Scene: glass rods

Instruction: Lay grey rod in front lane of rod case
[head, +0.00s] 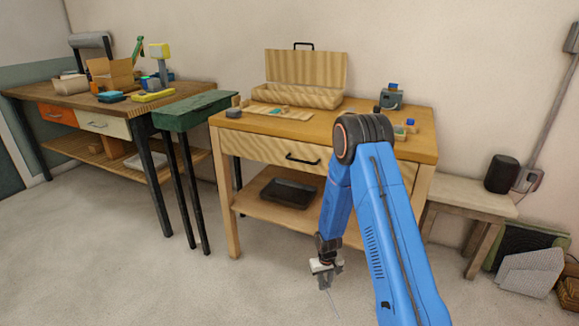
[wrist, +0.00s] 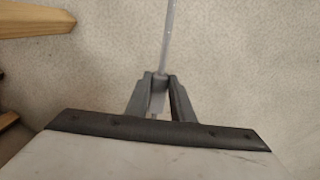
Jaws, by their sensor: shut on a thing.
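My gripper (head: 325,284) hangs low in front of the wooden workbench, over the carpet. In the wrist view my gripper (wrist: 160,80) is shut on a thin grey rod (wrist: 168,40), which runs from the fingers toward the top of the picture. The rod shows faintly in the head view (head: 334,304), slanting down from the fingers. A pale wooden case (head: 300,97) with its lid (head: 305,68) raised stands at the back of the workbench, far from my gripper; I take it for the rod case. Its lanes are hidden behind its front wall.
The workbench top (head: 345,119) holds a flat wooden board (head: 268,111), a grey-blue device (head: 391,98) and small items. A green stand (head: 195,108) and another bench (head: 60,92) are at left. A black tray (head: 288,192) sits on the lower shelf. Carpet in front is clear.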

